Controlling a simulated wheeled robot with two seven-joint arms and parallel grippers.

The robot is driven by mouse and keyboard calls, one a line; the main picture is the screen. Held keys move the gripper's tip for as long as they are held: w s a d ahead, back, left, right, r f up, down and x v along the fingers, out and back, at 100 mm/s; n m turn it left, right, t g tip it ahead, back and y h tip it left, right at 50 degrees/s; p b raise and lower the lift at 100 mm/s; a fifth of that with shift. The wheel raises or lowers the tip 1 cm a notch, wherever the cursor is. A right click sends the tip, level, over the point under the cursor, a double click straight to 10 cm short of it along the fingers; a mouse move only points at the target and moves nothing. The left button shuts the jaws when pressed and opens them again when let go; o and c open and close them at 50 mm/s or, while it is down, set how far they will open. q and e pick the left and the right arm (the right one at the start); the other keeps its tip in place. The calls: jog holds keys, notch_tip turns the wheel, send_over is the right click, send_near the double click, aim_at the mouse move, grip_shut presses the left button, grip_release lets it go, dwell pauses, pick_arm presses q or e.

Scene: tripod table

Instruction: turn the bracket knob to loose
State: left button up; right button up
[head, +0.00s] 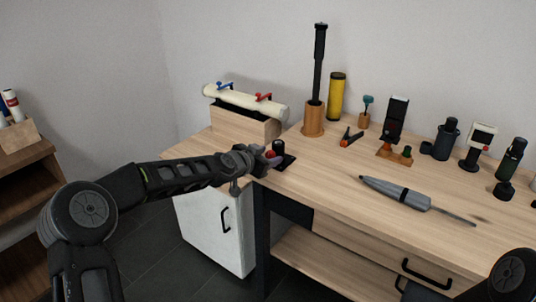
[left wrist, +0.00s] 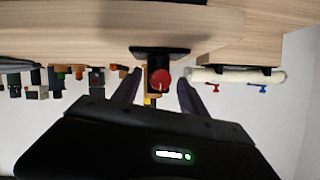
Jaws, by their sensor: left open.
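The bracket (head: 287,160) is a small dark piece on the near left edge of the wooden bench. Its knob shows in the left wrist view as a round red cap (left wrist: 160,80) below the black bracket plate (left wrist: 158,52), in that upside-down picture. My left gripper (head: 264,160) is beside the bracket and partly covers the knob in the head view. In the left wrist view its two fingers (left wrist: 159,92) are spread, one on each side of the red knob, with gaps visible. My right gripper is not in view.
A grey pen-shaped tool (head: 396,194) lies on the bench (head: 330,205). A black tube stands in a wooden holder (head: 314,120), near a yellow cylinder (head: 337,97). Behind the bracket, a wooden box (head: 240,127) carries a white roll with blue and red clamps. Several small items line the back.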

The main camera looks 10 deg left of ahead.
pick_arm(q)
grip_shut()
dwell(0.6)
